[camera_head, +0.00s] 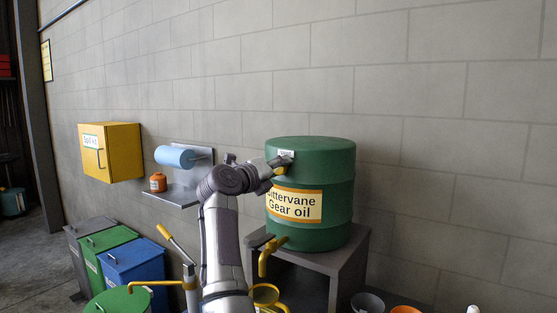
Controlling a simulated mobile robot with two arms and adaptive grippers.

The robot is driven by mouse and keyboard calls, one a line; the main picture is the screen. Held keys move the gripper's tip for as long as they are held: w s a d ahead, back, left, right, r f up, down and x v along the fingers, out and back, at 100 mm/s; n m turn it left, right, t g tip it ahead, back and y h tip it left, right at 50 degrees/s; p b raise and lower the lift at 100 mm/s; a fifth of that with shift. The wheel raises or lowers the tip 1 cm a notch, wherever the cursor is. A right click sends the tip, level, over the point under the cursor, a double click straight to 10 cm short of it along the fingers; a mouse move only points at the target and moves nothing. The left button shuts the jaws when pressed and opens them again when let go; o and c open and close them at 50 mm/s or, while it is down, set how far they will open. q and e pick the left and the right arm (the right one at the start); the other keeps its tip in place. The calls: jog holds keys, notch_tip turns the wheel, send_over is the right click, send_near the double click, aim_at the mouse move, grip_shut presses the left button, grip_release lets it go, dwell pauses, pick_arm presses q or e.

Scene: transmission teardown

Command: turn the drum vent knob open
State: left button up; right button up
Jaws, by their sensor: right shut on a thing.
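The green drum (330,165) stands upright on a grey stand, with a yellow "Gear oil" label (296,206) on its front. A small white tag (287,153) sits near its top edge. My right gripper (277,169) is against the upper left front of the drum, just below the tag. It is shut on the small yellow vent knob (284,160), which is mostly covered by the gripper, so its turn angle cannot be told. A yellow tap (266,258) is low on the drum. My left gripper is not in view.
A wall shelf (178,194) with a blue paper roll (175,156) and an orange can (158,182) is left of my arm. A yellow cabinet (123,152) hangs farther left. Bins (137,261) stand below. The drum stand (340,258) is at right, with buckets (368,303) in front.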

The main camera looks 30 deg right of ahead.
jog(key=n+p, duration=0.5)
jog(key=n, duration=0.1)
jog(key=shift+r+p, duration=0.15)
jog(key=shift+p, duration=0.25)
jog(key=shift+n+p, duration=1.1)
jog(key=shift+f+n, duration=0.25)
jog(key=shift+n, duration=0.05)
jog(key=shift+p, duration=0.3)
jog(key=o, duration=1.1)
jog(key=shift+o, duration=0.2)
jog(key=shift+w, duration=0.1)
